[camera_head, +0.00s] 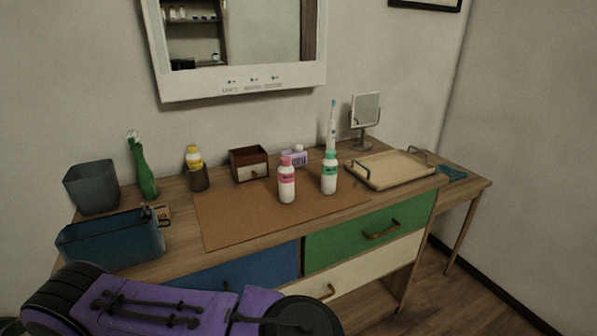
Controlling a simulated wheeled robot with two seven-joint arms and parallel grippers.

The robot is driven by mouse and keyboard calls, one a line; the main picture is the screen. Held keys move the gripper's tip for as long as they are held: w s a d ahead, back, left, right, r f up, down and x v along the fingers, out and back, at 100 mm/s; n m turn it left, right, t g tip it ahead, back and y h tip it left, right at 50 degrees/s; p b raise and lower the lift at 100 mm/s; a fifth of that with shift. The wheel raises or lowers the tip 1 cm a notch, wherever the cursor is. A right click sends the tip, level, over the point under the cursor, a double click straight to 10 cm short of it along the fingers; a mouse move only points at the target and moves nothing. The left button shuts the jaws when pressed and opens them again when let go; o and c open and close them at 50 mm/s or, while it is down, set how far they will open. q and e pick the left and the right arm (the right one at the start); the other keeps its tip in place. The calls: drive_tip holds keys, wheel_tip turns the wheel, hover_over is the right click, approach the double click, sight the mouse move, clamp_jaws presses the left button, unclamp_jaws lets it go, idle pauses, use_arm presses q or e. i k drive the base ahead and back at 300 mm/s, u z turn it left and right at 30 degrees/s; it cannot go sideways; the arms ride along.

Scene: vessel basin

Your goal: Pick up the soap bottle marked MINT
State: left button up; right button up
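Two white bottles stand upright on the brown mat (230,222) in the middle of the counter. The bottle with the green cap and green label (329,174) is on the right. The bottle with the pink cap and pinkish-red label (287,182) is to its left and slightly nearer. The label writing is too small to read, so I cannot confirm which says MINT. A purple and black link of my arm crosses the lower left, in front of the counter. Neither of my grippers shows.
A small red-brown box (249,164) and a purple item (295,158) are behind the bottles. An electric toothbrush (332,130) stands behind the green-capped bottle. A wooden tray (385,172) is to the right. A teal bin (110,243), grey bin (92,188) and green bottle (145,172) are left.

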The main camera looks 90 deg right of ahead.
sight(330, 165)
drive_tip(key=z, duration=2.8)
